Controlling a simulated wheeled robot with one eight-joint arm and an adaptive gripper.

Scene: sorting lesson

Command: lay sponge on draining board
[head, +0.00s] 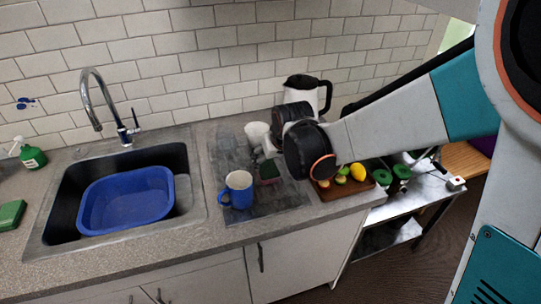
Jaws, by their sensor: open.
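The grey draining board (225,157) lies on the counter to the right of the sink. A green block that looks like a sponge (12,214) lies on the counter at the far left edge. A small dark green flat piece (268,168) lies on the draining board just below my gripper; I cannot tell whether it is also a sponge. My gripper (266,152) is open above the board, partly hidden by my own wrist. No gap between my gripper and the dark green piece is clear from this view.
A blue mug (237,190) and a white cup (257,134) stand on the board near my gripper. The sink holds a blue basin (127,201). A kettle (307,91) stands behind, and a wooden board (355,187) with fruit lies to the right.

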